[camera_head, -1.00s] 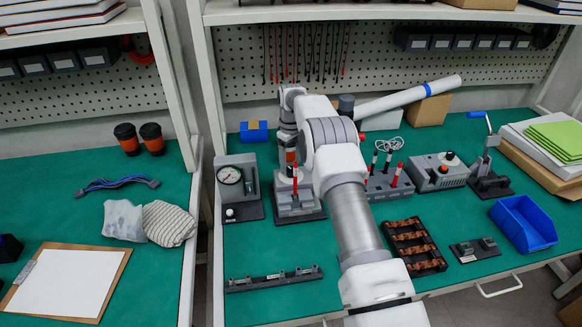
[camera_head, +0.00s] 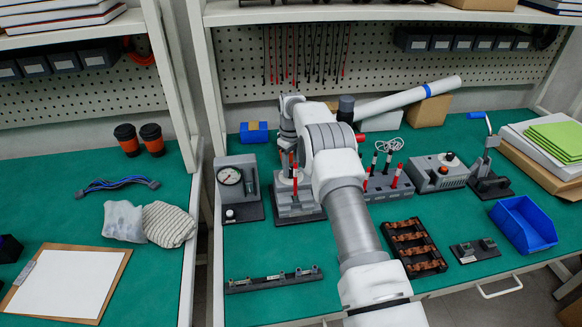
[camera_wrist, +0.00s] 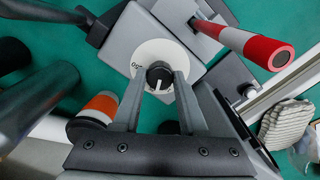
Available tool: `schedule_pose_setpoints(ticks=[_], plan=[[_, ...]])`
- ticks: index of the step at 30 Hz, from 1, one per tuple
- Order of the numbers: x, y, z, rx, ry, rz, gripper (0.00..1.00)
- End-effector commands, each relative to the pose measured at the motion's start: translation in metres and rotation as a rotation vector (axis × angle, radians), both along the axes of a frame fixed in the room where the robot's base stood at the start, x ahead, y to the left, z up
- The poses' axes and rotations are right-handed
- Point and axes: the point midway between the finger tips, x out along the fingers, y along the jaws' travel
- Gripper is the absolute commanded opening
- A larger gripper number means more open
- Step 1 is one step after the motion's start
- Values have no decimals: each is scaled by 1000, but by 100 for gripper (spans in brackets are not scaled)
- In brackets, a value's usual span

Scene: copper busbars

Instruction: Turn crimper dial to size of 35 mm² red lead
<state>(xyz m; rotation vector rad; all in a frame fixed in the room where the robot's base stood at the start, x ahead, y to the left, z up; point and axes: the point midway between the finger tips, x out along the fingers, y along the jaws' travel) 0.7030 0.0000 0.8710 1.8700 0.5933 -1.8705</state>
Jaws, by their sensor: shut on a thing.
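The crimper (camera_head: 297,203) is a grey block on a dark base in the middle of the right bench, partly hidden behind my arm. In the wrist view its dial is a white disc (camera_wrist: 147,56) with a black knob (camera_wrist: 159,77) bearing a white pointer mark. My gripper (camera_wrist: 160,82) is shut on the knob, one finger on each side. Digits show at the disc's left edge, partly legible; the rest is hidden or too small. A red-and-white striped handle (camera_wrist: 250,45) rises beside the dial. Red and black leads (camera_head: 300,50) hang on the pegboard; their sizes cannot be read.
A gauge unit (camera_head: 238,188) stands left of the crimper. A holder with red-handled tools (camera_head: 390,190) and a grey box with knobs (camera_head: 440,172) stand to the right. A dark rail (camera_head: 273,281) lies in front. Bare green bench lies between.

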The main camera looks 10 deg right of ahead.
Motion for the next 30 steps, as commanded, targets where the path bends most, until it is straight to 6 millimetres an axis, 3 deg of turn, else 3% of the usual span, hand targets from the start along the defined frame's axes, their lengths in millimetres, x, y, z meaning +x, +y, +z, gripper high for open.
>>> schedule_pose_setpoints(ticks=[13, 30], plan=[[0, 0, 0, 0, -1, -104, 0], [1, 0, 1, 0, -2, -573, 0]])
